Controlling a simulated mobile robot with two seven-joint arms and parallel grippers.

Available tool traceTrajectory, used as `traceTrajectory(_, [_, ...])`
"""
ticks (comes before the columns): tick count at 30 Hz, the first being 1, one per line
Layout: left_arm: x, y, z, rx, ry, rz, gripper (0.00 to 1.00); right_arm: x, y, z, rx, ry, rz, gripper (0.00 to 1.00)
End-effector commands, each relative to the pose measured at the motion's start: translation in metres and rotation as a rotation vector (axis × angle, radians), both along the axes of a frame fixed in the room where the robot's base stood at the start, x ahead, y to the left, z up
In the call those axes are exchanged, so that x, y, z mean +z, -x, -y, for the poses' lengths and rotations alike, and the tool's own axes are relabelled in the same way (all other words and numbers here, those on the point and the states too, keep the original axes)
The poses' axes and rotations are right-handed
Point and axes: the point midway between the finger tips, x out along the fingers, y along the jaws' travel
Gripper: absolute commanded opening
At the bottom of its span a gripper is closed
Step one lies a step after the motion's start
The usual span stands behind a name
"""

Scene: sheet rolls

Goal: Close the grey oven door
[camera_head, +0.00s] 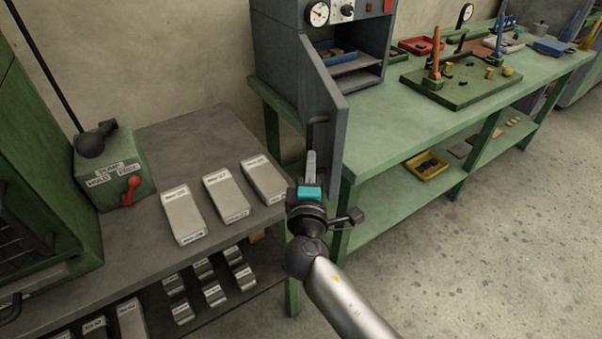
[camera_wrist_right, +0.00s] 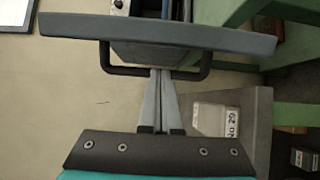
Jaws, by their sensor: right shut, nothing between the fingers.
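The grey oven (camera_head: 283,45) stands on the near left end of the green bench. Its grey door (camera_head: 323,115) is swung wide open toward me, and shelves with a blue tray show inside. In the right wrist view the door (camera_wrist_right: 160,32) is seen edge-on, with a dark bar handle (camera_wrist_right: 205,62) below it. My right gripper (camera_head: 311,155) is at the handle side of the door. In the right wrist view its fingers (camera_wrist_right: 160,72) are together, tips at the handle bar, with nothing between them. Whether they touch the bar I cannot tell. My left gripper is not in view.
The green bench (camera_head: 385,108) carries a dark green board (camera_head: 455,85) with posts and a red tray (camera_head: 421,46). Left is a grey table (camera_head: 150,150) with several labelled metal blocks and a green control box (camera_head: 120,175). The floor at right is clear.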

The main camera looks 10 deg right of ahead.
Motion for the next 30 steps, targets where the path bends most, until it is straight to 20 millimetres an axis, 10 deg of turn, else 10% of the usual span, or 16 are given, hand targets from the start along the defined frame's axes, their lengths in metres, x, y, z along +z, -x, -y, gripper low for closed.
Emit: traceTrajectory(30, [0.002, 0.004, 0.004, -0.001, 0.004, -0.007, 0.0, 0.001, 0.005, 0.053, 0.075, 0.005, 0.001, 0.0])
